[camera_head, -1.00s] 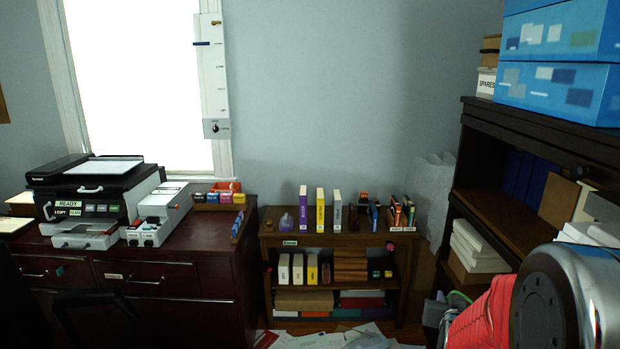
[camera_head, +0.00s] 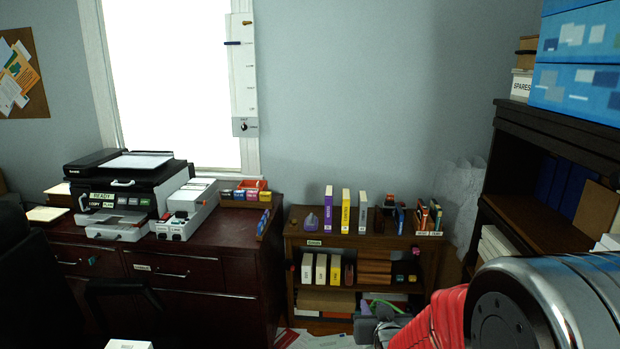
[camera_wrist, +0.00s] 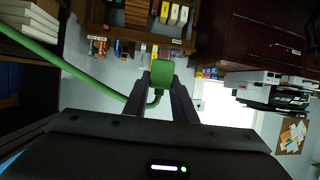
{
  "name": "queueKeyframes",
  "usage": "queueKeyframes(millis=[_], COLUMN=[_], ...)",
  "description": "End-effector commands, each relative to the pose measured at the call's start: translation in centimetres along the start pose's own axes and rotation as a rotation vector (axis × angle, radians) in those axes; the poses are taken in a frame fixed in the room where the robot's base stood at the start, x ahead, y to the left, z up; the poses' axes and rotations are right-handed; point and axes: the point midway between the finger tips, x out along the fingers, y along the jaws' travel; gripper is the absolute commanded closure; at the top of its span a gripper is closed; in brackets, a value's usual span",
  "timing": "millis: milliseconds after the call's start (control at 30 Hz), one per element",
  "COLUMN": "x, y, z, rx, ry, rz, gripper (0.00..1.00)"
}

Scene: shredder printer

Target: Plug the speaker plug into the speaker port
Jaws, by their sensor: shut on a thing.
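My gripper (camera_wrist: 162,96) shows in the wrist view, its two dark fingers shut on a green plug (camera_wrist: 161,67). A green cable (camera_wrist: 60,62) runs from the plug to the upper left of that view. The wrist picture is upside down relative to the room.
A printer (camera_head: 120,190) stands on a dark red cabinet (camera_head: 215,240) at left. A low bookshelf (camera_head: 345,238) with books stands in the middle. A tall dark shelf (camera_head: 520,190) with blue boxes (camera_head: 580,60) is at right. A black chair (camera_head: 30,270) is at lower left. Papers lie on the floor.

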Motion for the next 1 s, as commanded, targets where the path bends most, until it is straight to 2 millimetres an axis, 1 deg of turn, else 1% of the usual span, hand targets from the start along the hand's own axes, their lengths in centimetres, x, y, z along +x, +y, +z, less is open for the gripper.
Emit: queueKeyframes(millis=[167,267,367,600,700,1000], x=[0.0,-0.1,-0.3,-1.7,-2.1,-2.2], y=[0.0,0.0,0.0,0.0,0.0,0.0], z=[0.0,0.5,1.9,6.5,7.5,7.7], rx=[0.0,0.0,0.0,0.0,0.0,0.0], ry=[0.0,-0.002,-0.005,-0.004,-0.003,0.001], rz=[0.001,0.001,0.001,0.001,0.001,0.001], gripper=[1.0,1.0,1.0,1.0,1.0,1.0])
